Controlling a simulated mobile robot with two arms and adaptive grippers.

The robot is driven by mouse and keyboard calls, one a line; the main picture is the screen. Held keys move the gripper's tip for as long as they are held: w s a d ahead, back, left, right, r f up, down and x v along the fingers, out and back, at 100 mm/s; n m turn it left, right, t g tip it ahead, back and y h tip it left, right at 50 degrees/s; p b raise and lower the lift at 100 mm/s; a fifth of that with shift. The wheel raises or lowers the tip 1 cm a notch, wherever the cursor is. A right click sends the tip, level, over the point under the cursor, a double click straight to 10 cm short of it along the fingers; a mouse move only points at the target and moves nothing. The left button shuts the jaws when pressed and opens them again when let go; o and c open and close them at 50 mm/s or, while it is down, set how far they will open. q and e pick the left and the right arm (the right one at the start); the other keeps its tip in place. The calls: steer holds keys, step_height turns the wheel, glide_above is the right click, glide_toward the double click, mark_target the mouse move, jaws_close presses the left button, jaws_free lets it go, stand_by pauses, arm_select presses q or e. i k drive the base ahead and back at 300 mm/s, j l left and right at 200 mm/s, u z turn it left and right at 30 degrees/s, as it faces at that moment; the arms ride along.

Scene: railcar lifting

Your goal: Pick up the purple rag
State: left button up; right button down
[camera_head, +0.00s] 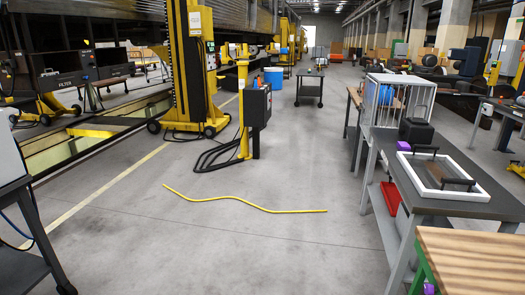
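A small purple item (403,146), perhaps the rag, lies on the grey workbench (466,208) at the right, beside a black box and behind a white-framed tray. It is too small for me to tell its shape or folds. A second bit of purple (429,289) shows low at the bottom right, under the wooden-topped table, mostly hidden. Neither of my grippers is in view.
A yellow hose (243,205) lies across the open grey floor. A yellow stand with a black box (257,106) is ahead. The wooden-topped table (470,262) fills the bottom right. A dark cart (310,87) stands farther back. A pit lies at left.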

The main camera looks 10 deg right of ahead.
mark_target(402, 146)
steer(key=i+z, duration=0.3)
steer(key=i, duration=0.35)
steer(key=i+z, duration=0.3)
steer(key=i, duration=0.35)
steer(key=i+j+z, duration=0.3)
steer(key=i, duration=0.3)
